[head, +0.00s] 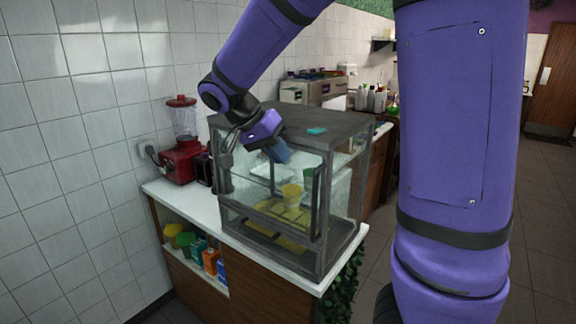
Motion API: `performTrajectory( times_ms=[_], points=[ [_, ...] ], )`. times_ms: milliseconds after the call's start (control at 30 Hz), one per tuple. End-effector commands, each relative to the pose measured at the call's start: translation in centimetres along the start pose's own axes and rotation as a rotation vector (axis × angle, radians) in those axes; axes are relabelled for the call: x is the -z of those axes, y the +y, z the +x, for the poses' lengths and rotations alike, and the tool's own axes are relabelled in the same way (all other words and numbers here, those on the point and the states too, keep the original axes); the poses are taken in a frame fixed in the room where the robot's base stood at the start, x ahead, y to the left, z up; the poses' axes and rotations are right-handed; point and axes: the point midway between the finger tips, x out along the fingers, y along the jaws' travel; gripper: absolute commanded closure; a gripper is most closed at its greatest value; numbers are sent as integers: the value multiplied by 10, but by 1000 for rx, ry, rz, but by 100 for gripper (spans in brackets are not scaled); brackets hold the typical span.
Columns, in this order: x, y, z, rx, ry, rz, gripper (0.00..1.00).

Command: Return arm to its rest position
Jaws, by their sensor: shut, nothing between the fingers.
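My purple arm reaches over from the top of the head view. My gripper (277,151) hangs in front of the upper front of the glass display case (317,235), angled down and to the right. Its fingers are small and dim here, and they look shut with nothing held. I cannot tell whether they touch the case. Inside the case are a yellow cup (292,193) and several yellow pieces on the lower level.
The case stands on a white counter (190,207). A red blender (181,150) stands at the left by the tiled wall. Colored containers (196,252) sit on a shelf below. A teal item (317,131) lies on the case top. Floor shows at the right.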

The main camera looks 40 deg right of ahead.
Motion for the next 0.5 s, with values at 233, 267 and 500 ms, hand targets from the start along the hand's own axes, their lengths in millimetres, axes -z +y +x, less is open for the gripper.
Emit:
performTrajectory(
  times_ms=[233, 267, 500],
  points=[
    [-1, -2, -44, 4, 3, -3, 100],
    [-1, -2, -48, 3, 2, -3, 100],
    [-1, -1, -61, 2, 2, -4, 100]
  ],
)
